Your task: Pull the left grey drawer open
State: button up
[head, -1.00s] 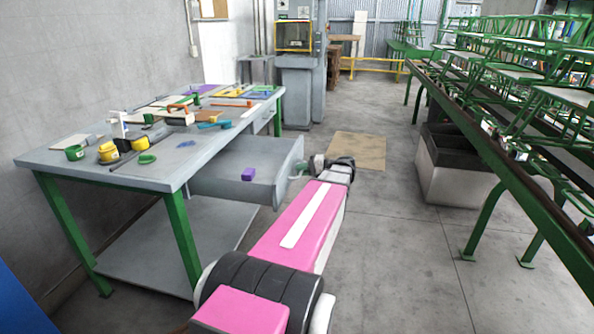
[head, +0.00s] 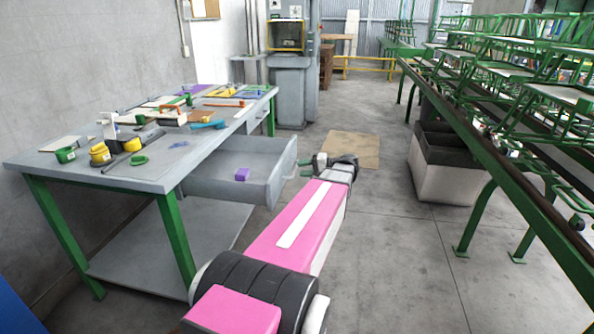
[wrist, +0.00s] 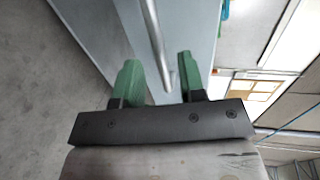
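The left grey drawer (head: 225,168) stands pulled well out from under the workbench in the head view, with a small purple block (head: 242,174) inside. Its bar handle (head: 291,168) is on the front panel, facing my arm. My gripper (head: 319,160) is just to the right of the handle, with a small gap seen from the head. In the wrist view, the two green fingers (wrist: 158,82) are spread apart. The grey handle bar (wrist: 153,40) shows between and beyond them, and neither finger visibly touches it.
The workbench (head: 95,172) carries cups, tools and parts. A second bench section with a drawer is farther back. A green rack (head: 470,150) and a white-and-black bin (head: 445,165) stand at right. The floor between is clear, with a cardboard sheet (head: 350,149).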

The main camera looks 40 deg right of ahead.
jog(key=v, duration=0.7)
jog(key=shift+s+d, duration=0.15)
jog(key=shift+s, duration=0.05)
dwell(0.3)
